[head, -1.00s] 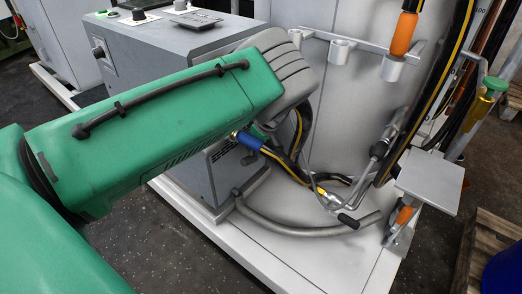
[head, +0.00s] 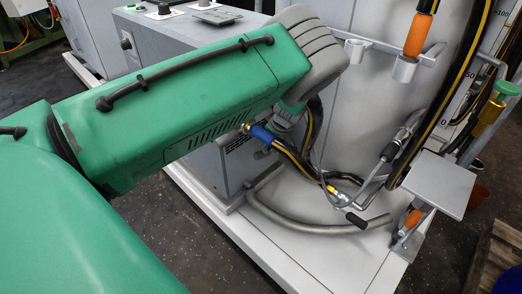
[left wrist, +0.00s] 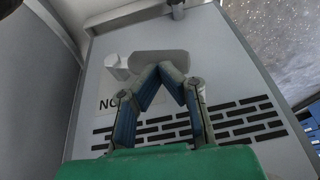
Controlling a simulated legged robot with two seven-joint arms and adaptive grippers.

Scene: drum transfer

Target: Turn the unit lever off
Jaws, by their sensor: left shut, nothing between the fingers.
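In the left wrist view, my left gripper (left wrist: 167,68) has its blue-padded fingers brought together at the tips, with nothing between them. Just beyond the fingertips is a grey rounded piece (left wrist: 160,57) on the unit's grey panel (left wrist: 225,78). A pale stub (left wrist: 117,67) sticks out beside it, to the left. These look like the lever and its mount; whether the fingers touch them I cannot tell. A label partly reading "NO" is half hidden by the fingers. In the head view my green left arm hides the gripper and this panel area. My right gripper is not in view.
In the head view, the grey cabinet (head: 150,28) stands behind my arm. Hoses and a black-tipped handle (head: 355,219) lie to the right of my wrist. A small square plate (head: 442,184) and an orange-handled hose (head: 417,36) are farther right. Floor at the front is clear.

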